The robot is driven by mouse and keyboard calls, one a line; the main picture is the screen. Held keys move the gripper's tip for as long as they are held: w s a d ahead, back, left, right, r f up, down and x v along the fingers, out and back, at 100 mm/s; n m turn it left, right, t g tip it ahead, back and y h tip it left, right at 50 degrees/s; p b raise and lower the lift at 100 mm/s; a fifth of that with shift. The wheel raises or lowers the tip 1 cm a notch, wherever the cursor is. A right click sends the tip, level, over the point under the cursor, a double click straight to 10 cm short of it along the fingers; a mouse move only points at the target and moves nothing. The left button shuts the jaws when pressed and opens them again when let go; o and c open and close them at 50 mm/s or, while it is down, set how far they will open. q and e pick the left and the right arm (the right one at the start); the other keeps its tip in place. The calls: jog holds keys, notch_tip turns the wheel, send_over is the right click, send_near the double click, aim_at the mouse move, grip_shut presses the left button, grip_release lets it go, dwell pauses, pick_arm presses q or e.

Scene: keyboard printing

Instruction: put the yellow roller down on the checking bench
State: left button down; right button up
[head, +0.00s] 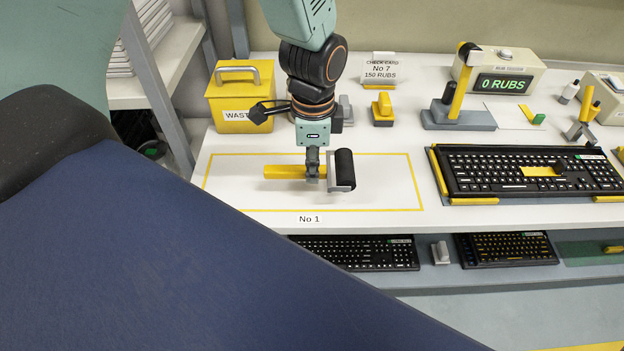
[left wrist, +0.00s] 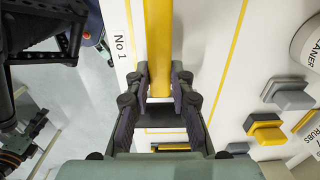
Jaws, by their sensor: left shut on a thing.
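The yellow roller has a yellow handle (head: 283,171) and a black roller head (head: 344,168) in a grey frame. It lies level over the yellow-outlined area marked No 1 on the white checking bench (head: 240,193). My left gripper (head: 313,176) points down and is shut on the handle, near the head. A faint shadow shows beneath the roller; whether it touches the bench I cannot tell. In the left wrist view the fingers (left wrist: 160,98) close on either side of the yellow handle (left wrist: 158,40), and the head is mostly hidden. My right gripper is not in view.
The yellow waste box (head: 240,95) stands behind the outline on the left. A check card (head: 379,68) and a yellow-grey block (head: 382,112) stand behind. A keyboard (head: 530,172) and grey stand (head: 456,119) are right. The outlined area around the roller is clear.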

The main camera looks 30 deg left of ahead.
aim_at(312, 191)
pick_arm(q)
jog(key=f, duration=0.5)
jog(key=shift+w+b, duration=0.35)
jog(key=shift+s+f, duration=0.15)
jog(key=shift+f, duration=0.15)
jog(key=shift+a+f, duration=0.1)
jog(key=shift+a, duration=0.1)
jog(key=c, duration=1.5)
grip_release()
jog(key=shift+w+f, duration=0.1)
jog(key=shift+w, duration=0.15)
jog(key=o, duration=0.3)
jog(key=shift+s+d, duration=0.15)
jog(key=shift+s, duration=0.1)
jog(key=shift+w, duration=0.15)
